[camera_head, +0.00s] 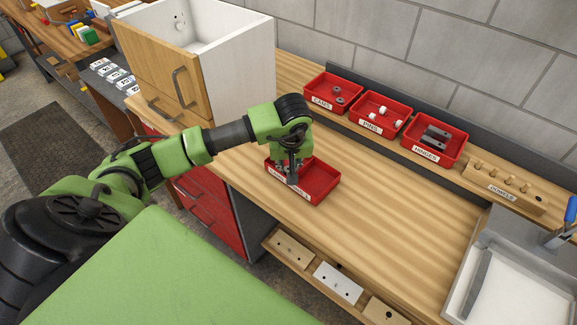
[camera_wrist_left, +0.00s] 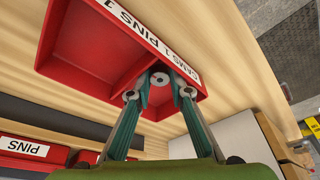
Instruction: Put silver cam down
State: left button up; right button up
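The silver cam (camera_wrist_left: 160,78) is a small grey disc with a hole, seen in the left wrist view between my left fingertips. My left gripper (camera_wrist_left: 160,84) is shut on it, with the fingertips at its two sides. In the head view the gripper (camera_head: 292,181) points down into the near left part of a red tray (camera_head: 325,190) on the bench, and the cam is hidden there. In the left wrist view the tray (camera_wrist_left: 95,84) has a divider and a rim label reading CAMS and PINS; the cam is at the CAMS compartment. My right gripper is not in view.
Red bins of cams (camera_head: 324,103), pins (camera_head: 371,126) and hinges (camera_head: 425,152) stand along the back, beside a wooden dowel block (camera_head: 504,190). A white cabinet (camera_head: 228,62) stands left of the tray. The bench right of the tray is clear.

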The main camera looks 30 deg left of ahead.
pick_arm(q)
jog(key=shift+r, duration=0.3)
jog(key=b+v, duration=0.2)
jog(key=v, duration=0.9)
jog(key=shift+d+r, duration=0.15)
jog(key=shift+r, duration=0.2)
jog(key=shift+s, duration=0.1)
